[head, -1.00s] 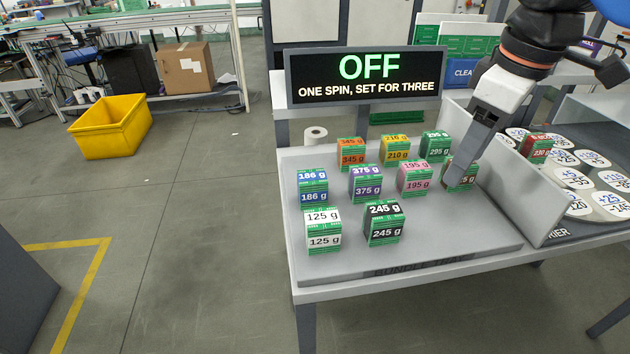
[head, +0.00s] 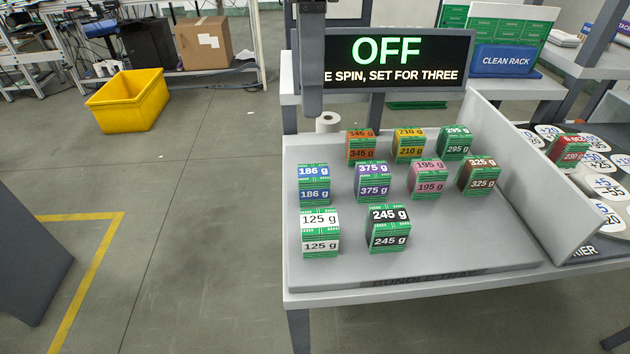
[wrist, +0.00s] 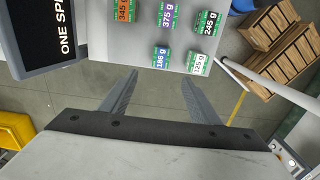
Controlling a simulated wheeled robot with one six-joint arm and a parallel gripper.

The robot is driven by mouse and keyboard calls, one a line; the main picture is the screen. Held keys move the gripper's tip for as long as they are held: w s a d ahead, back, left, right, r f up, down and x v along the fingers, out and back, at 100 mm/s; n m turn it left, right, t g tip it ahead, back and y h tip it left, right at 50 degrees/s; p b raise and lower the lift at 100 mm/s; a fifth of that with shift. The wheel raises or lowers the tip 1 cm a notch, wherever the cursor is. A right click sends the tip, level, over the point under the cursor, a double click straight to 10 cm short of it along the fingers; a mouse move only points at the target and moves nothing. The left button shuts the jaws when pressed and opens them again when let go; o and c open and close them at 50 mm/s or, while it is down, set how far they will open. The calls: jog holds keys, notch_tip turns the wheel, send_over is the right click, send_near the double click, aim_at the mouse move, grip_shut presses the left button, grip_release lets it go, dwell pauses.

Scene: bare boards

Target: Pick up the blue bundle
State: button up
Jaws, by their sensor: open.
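The blue bundle (head: 314,184), marked 186 g with green bands, stands upright at the left side of the grey bundle tray (head: 450,243), behind the white 125 g bundle. In the wrist view the blue bundle (wrist: 161,57) lies ahead of my gripper (wrist: 166,90), between the lines of the two fingers and apart from them. My gripper is open and empty. In the head view a part of my arm (head: 312,60) hangs at the top, behind and above the blue bundle.
Beside the blue bundle stand a purple 375 g bundle (head: 371,183) and the white 125 g bundle (head: 320,233). Orange 345 g (head: 361,147) and black 245 g (head: 387,229) bundles are close too. The sign (head: 400,60) stands behind the tray.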

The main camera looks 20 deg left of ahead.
send_over(313, 172)
notch_tip(313, 172, down, 11)
jog(key=shift+a+r, duration=0.1)
jog(key=shift+a, duration=0.05)
jog(key=shift+f, duration=2.9)
jog(key=c, duration=1.3)
